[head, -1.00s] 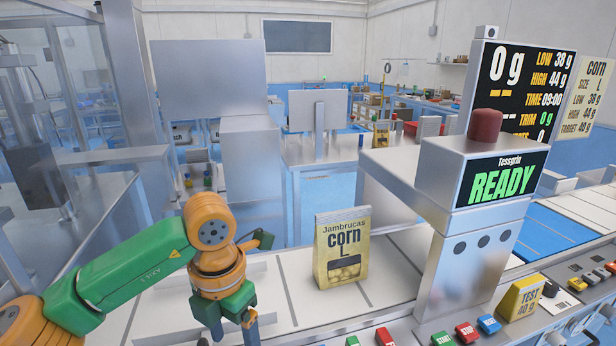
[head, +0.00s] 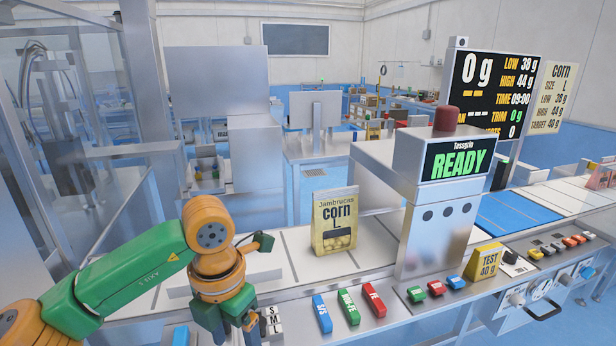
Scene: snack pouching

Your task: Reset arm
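My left arm comes in from the left, green and orange. Its gripper (head: 236,326) points down at the front edge of the counter, beside the small S M L block. The fingers are partly cut by the lower picture edge, and I see nothing held between them. A yellow Jambrucas corn pouch (head: 335,221) stands upright on the white conveyor top, right of the gripper and apart from it. My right arm and gripper are not in the picture.
The checkweigher (head: 440,200) reads READY, and its display (head: 492,95) shows 0 g. Coloured buttons (head: 348,307) line the counter front. A yellow TEST 40 g block (head: 487,259) sits at the right. A glass-walled machine (head: 75,120) stands at the left.

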